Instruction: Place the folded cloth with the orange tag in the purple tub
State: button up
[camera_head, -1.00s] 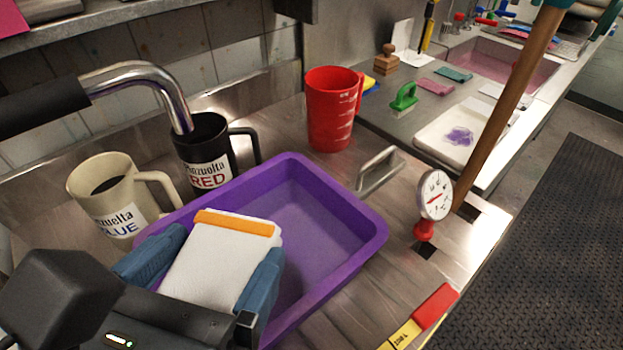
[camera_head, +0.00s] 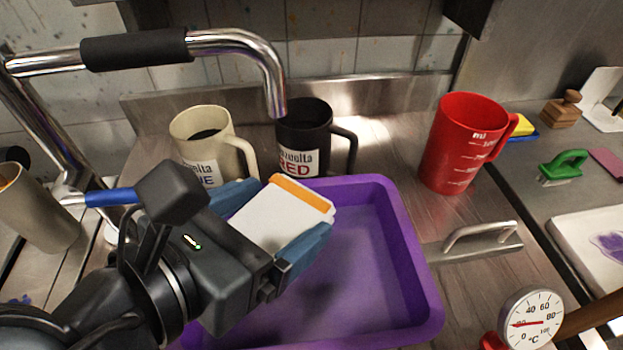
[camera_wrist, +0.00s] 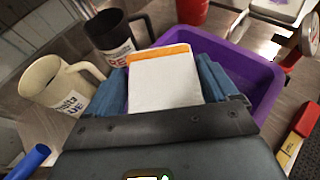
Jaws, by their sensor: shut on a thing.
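The folded cloth (camera_head: 278,219) is white with an orange band along its far edge. My gripper (camera_head: 271,222) has its two blue fingers shut on the sides of the cloth. In the head view the cloth is seen over the left back part of the purple tub (camera_head: 413,262); its height above the floor of the tub is hard to tell. The wrist view also shows the cloth (camera_wrist: 163,86) between the fingers, with the purple tub (camera_wrist: 262,78) beyond. The visible floor of the tub is empty; its left part is hidden behind my gripper and arm.
A cream mug (camera_head: 208,140) and a black mug (camera_head: 304,137) stand close behind the tub, under a metal spout (camera_head: 272,75). A red measuring jug (camera_head: 461,145) stands at the back right. A metal handle (camera_head: 481,238) and a dial thermometer (camera_head: 531,318) are right of the tub.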

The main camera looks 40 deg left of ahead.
aim_at(264, 209)
jog(key=shift+w+a+f, duration=0.25)
jog(key=shift+a+f, duration=0.15)
jog(key=shift+a, duration=0.2)
jog(key=shift+w+a+f, duration=0.25)
jog(key=shift+a+f, duration=0.15)
jog(key=shift+a, duration=0.2)
notch_tip(264, 209, down, 4)
jog(key=shift+f, duration=0.3)
jog(key=shift+f+p, duration=0.3)
jog(key=shift+p, duration=0.05)
jog(key=o, duration=0.8)
jog(key=shift+o, duration=0.2)
